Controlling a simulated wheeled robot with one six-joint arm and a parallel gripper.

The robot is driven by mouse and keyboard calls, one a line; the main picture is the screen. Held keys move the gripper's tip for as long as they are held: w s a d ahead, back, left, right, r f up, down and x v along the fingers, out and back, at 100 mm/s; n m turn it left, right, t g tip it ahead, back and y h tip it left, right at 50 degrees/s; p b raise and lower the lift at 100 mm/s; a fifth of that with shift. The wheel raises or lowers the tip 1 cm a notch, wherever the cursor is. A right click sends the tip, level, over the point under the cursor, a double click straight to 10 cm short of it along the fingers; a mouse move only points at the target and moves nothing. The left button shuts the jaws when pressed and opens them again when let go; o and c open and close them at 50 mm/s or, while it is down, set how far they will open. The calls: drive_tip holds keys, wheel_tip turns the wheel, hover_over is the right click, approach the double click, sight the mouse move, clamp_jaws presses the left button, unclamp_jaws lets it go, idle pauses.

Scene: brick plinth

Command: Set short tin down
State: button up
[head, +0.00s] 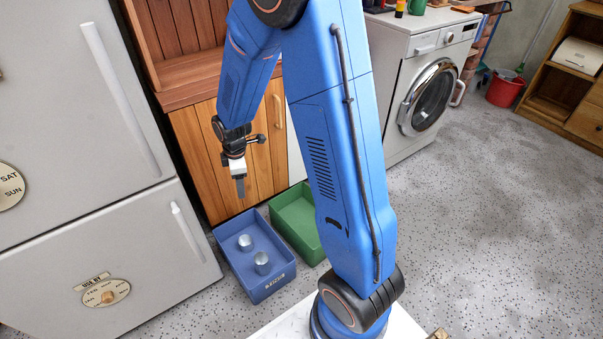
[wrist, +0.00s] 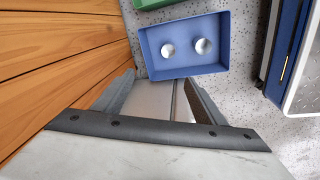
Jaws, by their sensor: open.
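Two small grey metal tins stand upright and apart inside a blue bin (head: 262,293) on the floor. One tin (head: 245,242) looks a little lower than the other tin (head: 262,263); I cannot be sure which is the short one. In the wrist view the blue bin (wrist: 222,25) is near the top, with one tin (wrist: 168,50) left of the other (wrist: 203,46). My gripper (head: 240,188) hangs above and behind the bin, in front of the wooden cabinet, clear of both tins.
A green bin (head: 297,218) stands right beside the blue one and looks empty where visible. A wooden cabinet (head: 195,155) is close behind my gripper. A white fridge (head: 85,190) stands at left, a washing machine (head: 420,90) at right. The speckled floor at right is clear.

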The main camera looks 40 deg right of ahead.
drive_tip(key=s+d+r+m+t, duration=0.1)
drive_tip(key=s+r+m, duration=0.3)
drive_tip(key=s+r, duration=0.45)
drive_tip(key=s+d+r+m+t, duration=0.1)
drive_tip(key=s+d+r+m, duration=0.3)
drive_tip(key=r, duration=0.7)
drive_tip(key=s+r+m, duration=0.3)
drive_tip(key=s, duration=0.6)
drive_tip(key=s+r+m+t, duration=0.1)
drive_tip(key=s+r+m, duration=0.2)
drive_tip(key=s, duration=0.6)
drive_tip(key=shift+s+a+r, duration=0.2)
drive_tip(key=shift+a+r, duration=0.05)
drive_tip(key=shift+a, duration=0.05)
drive_tip(key=shift+a, duration=0.1)
